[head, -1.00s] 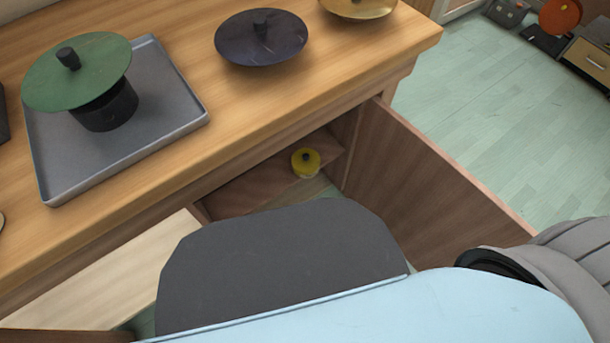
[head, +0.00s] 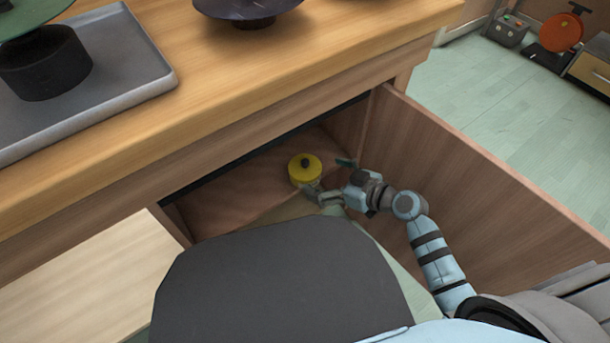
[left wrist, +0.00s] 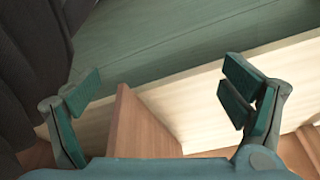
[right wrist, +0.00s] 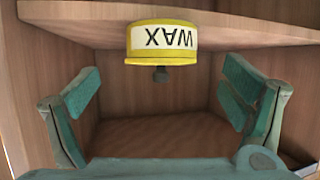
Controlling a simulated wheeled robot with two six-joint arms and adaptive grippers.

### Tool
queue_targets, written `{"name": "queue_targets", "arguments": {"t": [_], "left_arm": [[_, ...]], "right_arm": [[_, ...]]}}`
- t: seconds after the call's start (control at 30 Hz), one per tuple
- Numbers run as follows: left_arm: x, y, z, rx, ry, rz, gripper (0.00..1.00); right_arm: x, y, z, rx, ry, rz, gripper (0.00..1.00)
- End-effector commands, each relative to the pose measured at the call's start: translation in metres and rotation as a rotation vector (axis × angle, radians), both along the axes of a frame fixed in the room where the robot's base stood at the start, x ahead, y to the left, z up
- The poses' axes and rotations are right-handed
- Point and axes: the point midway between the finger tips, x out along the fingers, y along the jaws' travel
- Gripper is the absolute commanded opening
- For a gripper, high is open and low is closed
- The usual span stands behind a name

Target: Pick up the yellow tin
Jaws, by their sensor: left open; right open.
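The yellow tin (head: 303,172), with a dark knob on its lid, stands on a shelf inside the open cabinet. In the right wrist view the tin (right wrist: 162,38) appears upside down, with a white label reading WAX. My right gripper (head: 328,178) is open and empty just in front of the tin, to its right in the head view. In the right wrist view its open fingers (right wrist: 160,95) lie on either side of the tin's line, not visibly touching it. My left gripper (left wrist: 160,90) is open and empty, away from the tin; the head view does not show it.
The open cabinet door (head: 480,170) stands to the right of my right arm. The wooden countertop (head: 270,80) overhangs the shelf and bears a grey tray (head: 130,75) and a dark cymbal-like disc (head: 245,8). A pale wooden panel (left wrist: 195,105) is near my left gripper.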

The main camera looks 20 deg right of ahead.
Motion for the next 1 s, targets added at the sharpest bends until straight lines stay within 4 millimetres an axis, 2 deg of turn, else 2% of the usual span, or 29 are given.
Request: {"name": "queue_targets", "arguments": {"t": [0.17, 0.4, 0.63, 0.67, 1.0], "left_arm": [[0.002, -0.002, 0.016, 0.005, 0.009, -0.016, 0.92], [-0.004, -0.006, 0.057, 0.013, 0.032, -0.044, 0.92], [-0.006, -0.007, 0.063, 0.015, 0.037, -0.046, 0.92], [-0.006, -0.007, 0.063, 0.015, 0.037, -0.046, 0.92], [-0.006, -0.007, 0.062, 0.015, 0.037, -0.046, 0.92]], "right_arm": [[0.015, 0.012, -0.011, 0.001, 0.000, 0.000, 0.93], [0.040, 0.032, -0.026, -0.001, 0.001, 0.000, 0.93], [0.042, 0.033, -0.025, -0.001, 0.002, 0.000, 0.93], [0.042, 0.033, -0.025, -0.001, 0.002, 0.000, 0.89], [0.042, 0.033, -0.025, 0.000, 0.002, 0.000, 0.35]]}}
